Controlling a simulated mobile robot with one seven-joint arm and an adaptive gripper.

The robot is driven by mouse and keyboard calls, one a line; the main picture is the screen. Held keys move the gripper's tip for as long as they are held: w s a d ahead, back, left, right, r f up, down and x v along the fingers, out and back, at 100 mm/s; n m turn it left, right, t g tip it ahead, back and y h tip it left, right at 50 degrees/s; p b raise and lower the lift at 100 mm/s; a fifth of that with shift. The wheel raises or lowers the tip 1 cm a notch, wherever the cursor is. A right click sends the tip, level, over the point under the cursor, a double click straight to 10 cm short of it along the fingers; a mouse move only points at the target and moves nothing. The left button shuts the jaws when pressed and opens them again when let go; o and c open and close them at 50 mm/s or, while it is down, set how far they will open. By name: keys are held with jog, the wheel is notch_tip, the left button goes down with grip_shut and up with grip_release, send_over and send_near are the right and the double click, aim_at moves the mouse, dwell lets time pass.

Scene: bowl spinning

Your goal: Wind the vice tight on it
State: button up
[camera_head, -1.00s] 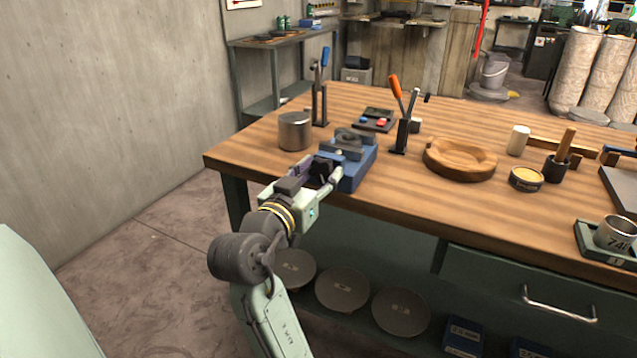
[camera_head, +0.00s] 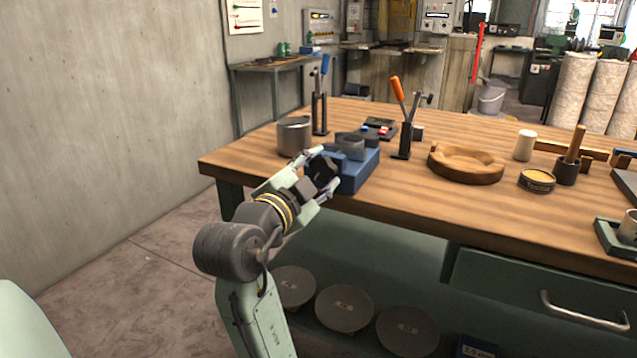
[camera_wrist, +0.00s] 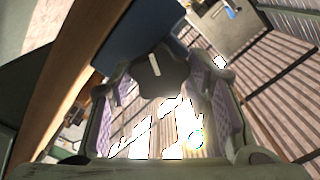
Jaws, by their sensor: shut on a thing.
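The blue vice (camera_head: 358,175) stands at the near left edge of the wooden bench, with dark grey jaws (camera_head: 350,141) on top. Whether a piece is clamped between the jaws I cannot tell. My gripper (camera_head: 322,174) reaches it from the front left. Its fingers are shut on the vice's black knob (camera_wrist: 160,72), which carries a white line mark. In the wrist view the knob sits between the purple finger pads, with the blue vice body (camera_wrist: 140,32) beyond it. In the head view my fingers partly hide the knob.
The floor left of the bench (camera_head: 290,170) is clear.

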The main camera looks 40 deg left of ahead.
jog(key=shift+f+m+b, duration=0.1)
jog(key=shift+m+b, duration=0.4)
jog(key=shift+m, duration=0.3)
jog(key=o, duration=1.2)
jog(key=shift+c, duration=0.2)
jog(key=v, duration=1.2)
